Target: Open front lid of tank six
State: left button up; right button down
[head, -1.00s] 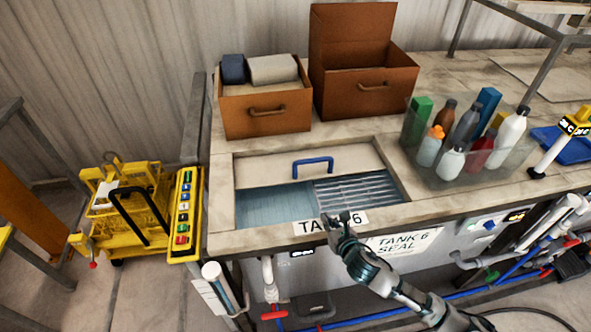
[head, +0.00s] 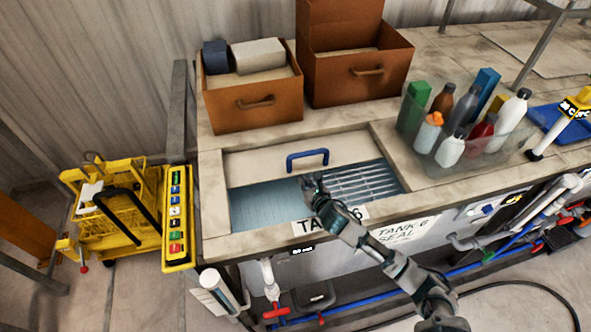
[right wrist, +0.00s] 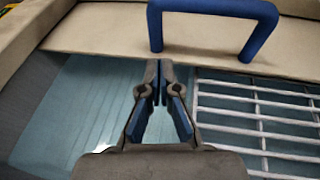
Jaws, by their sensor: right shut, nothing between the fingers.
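Tank six (head: 262,208) is set into the counter, with a "TANK 6" label on its front rim. A beige lid (head: 262,166) with a blue handle (head: 307,156) covers the back part of the opening. The front part is uncovered, showing bluish liquid and a white wire rack (head: 362,182). My right gripper (head: 308,180) is over the opening, just in front of the handle and apart from it. In the right wrist view its fingertips (right wrist: 160,68) are together and empty, below and left of the middle of the handle (right wrist: 212,8). My left gripper is not in view.
Two brown boxes (head: 252,118) stand behind the tank. A clear bin (head: 440,165) of bottles stands to the right, near a blue tray (head: 560,125). A yellow cart (head: 115,215) stands left of the counter. Pipes and valves (head: 272,290) run below the front edge.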

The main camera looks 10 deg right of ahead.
aim_at(291, 166)
jog(key=x, duration=0.5)
jog(key=shift+a+r+p, duration=0.3)
jog(key=shift+r, duration=0.15)
jog(key=shift+w+a, duration=0.3)
jog(key=shift+w, duration=0.3)
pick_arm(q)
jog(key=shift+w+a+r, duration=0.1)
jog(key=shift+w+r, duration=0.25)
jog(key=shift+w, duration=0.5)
pick_arm(e)
jog(key=shift+d, duration=0.1)
jog(key=shift+w+d, duration=0.1)
jog(key=shift+d, duration=0.05)
jog(key=w+b, duration=0.1)
jog(key=w, duration=0.6)
jog(key=shift+w+f, duration=0.1)
jog(key=shift+w, duration=0.15)
jog(key=shift+w+a, duration=0.3)
jog(key=shift+w, duration=0.1)
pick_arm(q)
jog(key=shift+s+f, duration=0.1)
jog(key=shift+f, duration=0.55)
pick_arm(e)
jog(key=shift+s+d, duration=0.1)
jog(key=shift+s, duration=0.05)
